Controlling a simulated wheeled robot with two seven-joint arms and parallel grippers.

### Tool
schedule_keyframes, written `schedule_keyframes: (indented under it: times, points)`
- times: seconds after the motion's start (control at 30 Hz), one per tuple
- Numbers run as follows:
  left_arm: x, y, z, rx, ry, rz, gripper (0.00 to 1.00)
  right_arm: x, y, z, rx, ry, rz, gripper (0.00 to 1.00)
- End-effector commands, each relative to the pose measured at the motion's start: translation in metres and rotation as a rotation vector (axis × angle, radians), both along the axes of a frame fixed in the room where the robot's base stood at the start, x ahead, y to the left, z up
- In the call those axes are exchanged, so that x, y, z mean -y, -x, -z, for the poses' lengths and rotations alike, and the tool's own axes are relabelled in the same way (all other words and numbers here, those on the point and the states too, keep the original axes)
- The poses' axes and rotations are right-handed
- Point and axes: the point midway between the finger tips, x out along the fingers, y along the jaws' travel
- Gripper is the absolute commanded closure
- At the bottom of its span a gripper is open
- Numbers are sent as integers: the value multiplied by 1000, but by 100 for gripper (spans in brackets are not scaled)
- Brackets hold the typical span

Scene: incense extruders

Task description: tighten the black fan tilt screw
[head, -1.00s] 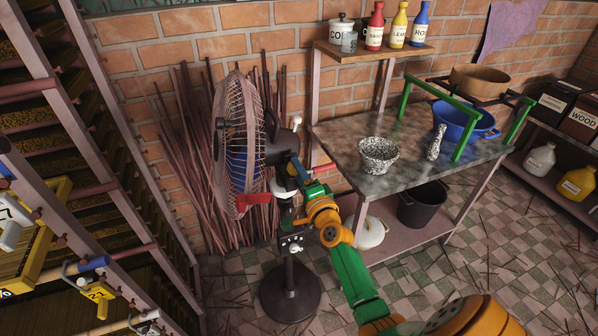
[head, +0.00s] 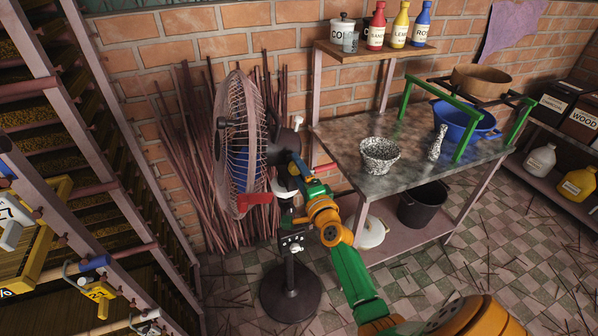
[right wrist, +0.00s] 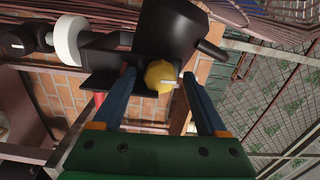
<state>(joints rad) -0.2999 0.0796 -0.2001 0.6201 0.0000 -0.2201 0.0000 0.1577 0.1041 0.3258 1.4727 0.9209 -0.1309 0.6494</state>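The standing fan (head: 243,150) has a round wire cage, a dark motor housing (head: 285,143) and a pole on a round black base. My right gripper (head: 299,168) is at the joint below the motor housing. In the right wrist view, my right gripper's two blue fingers (right wrist: 158,76) stand apart, one on each side of a yellow knob (right wrist: 160,76) with a pale pointer. The knob sits against a black bracket (right wrist: 104,62); a gap shows beside the left finger. I cannot pick out a separate black screw for sure. My left gripper is not in view.
A metal-topped table (head: 340,158) with a speckled bowl (head: 379,156) and a blue basin (head: 463,121) stands right of the fan. Thin sticks (head: 190,170) lean on the brick wall behind it. A rack (head: 125,165) stands at the left.

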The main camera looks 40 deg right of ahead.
Motion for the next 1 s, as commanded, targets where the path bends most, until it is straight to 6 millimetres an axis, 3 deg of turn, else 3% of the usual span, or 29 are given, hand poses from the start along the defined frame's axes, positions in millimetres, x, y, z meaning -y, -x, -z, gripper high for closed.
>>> schedule_keyframes:
  times: [0.17, 0.5, 1.0]
  points:
    - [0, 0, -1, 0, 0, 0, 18, -1, 4, 1, -2, 0, 0, 25]
    - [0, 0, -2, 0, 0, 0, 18, -16, 64, 1, -2, 1, 0, 25]
    - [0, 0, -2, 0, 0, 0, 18, -19, 68, 6, -19, 10, -5, 25]
